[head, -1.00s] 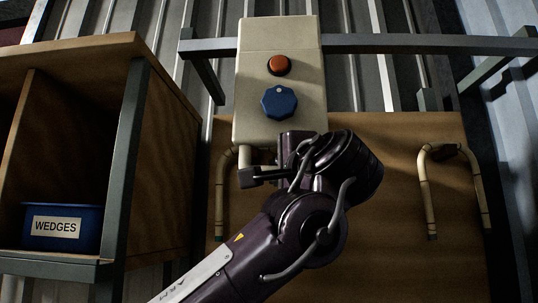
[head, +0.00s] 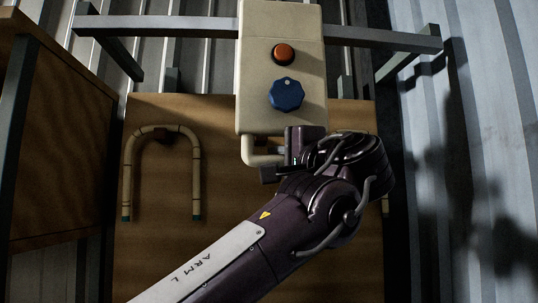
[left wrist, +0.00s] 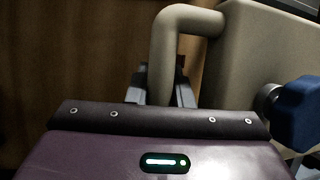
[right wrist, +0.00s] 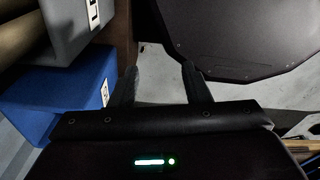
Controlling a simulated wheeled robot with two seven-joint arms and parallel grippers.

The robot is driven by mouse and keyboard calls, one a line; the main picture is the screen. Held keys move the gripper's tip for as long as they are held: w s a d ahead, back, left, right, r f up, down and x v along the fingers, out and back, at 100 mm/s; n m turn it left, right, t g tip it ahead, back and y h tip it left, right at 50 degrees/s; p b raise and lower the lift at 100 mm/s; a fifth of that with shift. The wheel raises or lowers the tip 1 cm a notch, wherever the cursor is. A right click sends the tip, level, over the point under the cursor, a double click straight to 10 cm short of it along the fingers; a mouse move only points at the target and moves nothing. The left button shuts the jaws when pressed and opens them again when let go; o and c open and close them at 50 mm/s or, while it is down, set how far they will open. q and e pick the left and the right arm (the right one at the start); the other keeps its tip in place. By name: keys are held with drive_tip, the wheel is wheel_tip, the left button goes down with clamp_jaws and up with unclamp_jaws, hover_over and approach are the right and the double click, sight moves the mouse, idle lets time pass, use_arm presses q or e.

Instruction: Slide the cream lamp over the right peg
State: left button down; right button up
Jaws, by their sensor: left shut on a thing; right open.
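The cream lamp (head: 308,103), a box with an orange button and a blue knob, hangs at a grey rail in the head view. My left gripper (head: 288,153) is shut on its bent cream handle (head: 260,159), which also shows between the fingers in the left wrist view (left wrist: 165,55). The left peg (head: 163,137) sits inside a bent rattan cane (head: 127,180) on the wooden board. The right peg is hidden behind my left arm; only a bit of its cane (head: 385,206) shows. The lamp is up and left of that cane. My right gripper (right wrist: 160,78) is open and empty.
The grey rail (head: 390,39) runs on to the right of the lamp and ends near a corrugated wall (head: 490,120). A wooden shelf (head: 60,140) stands at the left. A blue bin (right wrist: 60,95) and a grey bin (right wrist: 80,30) are beside my right gripper.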

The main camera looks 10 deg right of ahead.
use_arm(q)
drive_tip(key=shift+d+f, duration=0.2)
drive_tip(key=shift+d, duration=0.2)
drive_tip(key=c, duration=1.3)
unclamp_jaws()
drive_tip(key=shift+r, duration=0.1)
use_arm(e)
drive_tip(key=shift+w+d, duration=0.15)
drive_tip(key=shift+d, duration=0.95)
use_arm(q)
drive_tip(key=shift+a, duration=0.1)
drive_tip(key=shift+s+d+b, duration=0.2)
drive_tip(key=shift+s+b, duration=0.2)
drive_tip(key=shift+s, duration=0.05)
drive_tip(key=b+v, duration=0.3)
drive_tip(key=v, duration=0.4)
use_arm(e)
drive_tip(key=f, duration=0.3)
drive_tip(key=shift+a+f, duration=0.4)
